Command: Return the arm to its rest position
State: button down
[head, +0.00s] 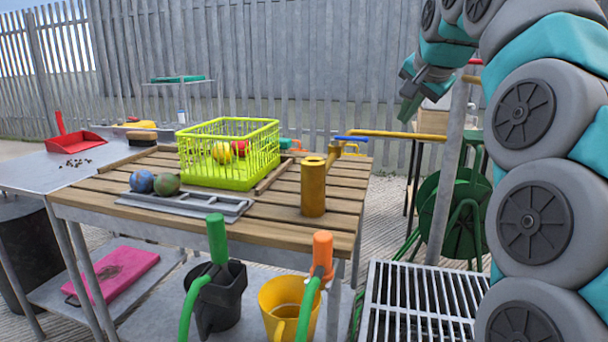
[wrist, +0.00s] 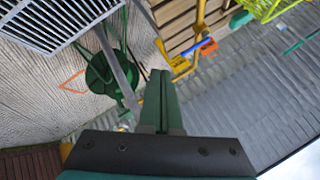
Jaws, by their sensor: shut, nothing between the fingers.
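My arm curves up along the right side of the head view, and my gripper (head: 411,98) hangs at its end, raised beside the table and apart from everything on it. In the wrist view my gripper (wrist: 160,75) has its two green fingers together with nothing between them. The wooden slatted table (head: 265,215) stands to the left of my arm. Part of its slatted top (wrist: 178,22) shows at the top of the wrist view.
On the table are a lime basket (head: 215,178) with balls, two loose balls (head: 166,184), a grey tray (head: 190,206) and a brass cylinder (head: 313,190). A post (head: 450,160), green hose reel (head: 445,215) and metal grate (head: 425,300) stand near my arm. A fence (head: 270,70) is behind.

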jog(key=s+a+f+n+g, duration=0.1)
jog(key=s+f+n+g, duration=0.2)
jog(key=s+f, duration=1)
jog(key=s+a+f+n+g+p, duration=0.1)
jog(key=s+a+f+n+g, duration=0.1)
jog(key=s+f, duration=1.1)
jog(key=s+a+f+n+g+p, duration=0.1)
jog(key=s+f+n+g, duration=0.3)
jog(key=s+f, duration=0.9)
jog(key=s+a+g, duration=0.1)
jog(key=s+g, duration=0.1)
jog(key=s, duration=0.1)
jog(key=shift+s, duration=0.25)
